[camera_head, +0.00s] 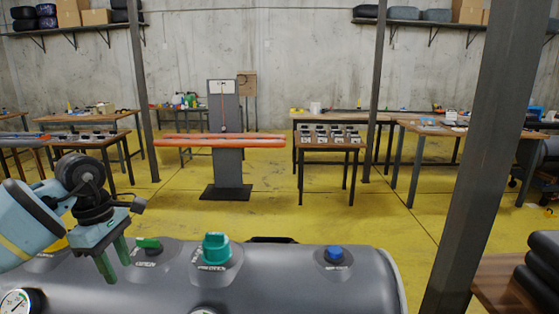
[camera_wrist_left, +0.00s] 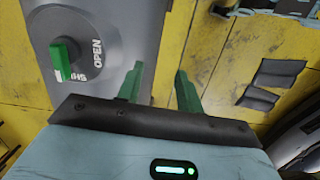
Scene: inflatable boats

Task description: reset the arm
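My left arm (camera_head: 40,215) comes in from the left in the head view. Its gripper (camera_head: 113,259) hangs fingers down at the left part of a grey tank (camera_head: 300,285). In the left wrist view the two green fingers (camera_wrist_left: 158,88) stand apart with nothing between them. A green lever (camera_head: 148,243) on the tank is just right of the gripper. In the left wrist view a green lever (camera_wrist_left: 62,58) sits beside the word OPEN, left of the fingers and apart from them. My right gripper is not in view.
The tank also carries a teal knob (camera_head: 216,247), a blue knob (camera_head: 334,253) and a gauge (camera_head: 14,303). A dark post (camera_head: 480,160) stands at right. Behind are a stand with orange rails (camera_head: 225,140), tables (camera_head: 330,144) and open yellow floor (camera_head: 270,215).

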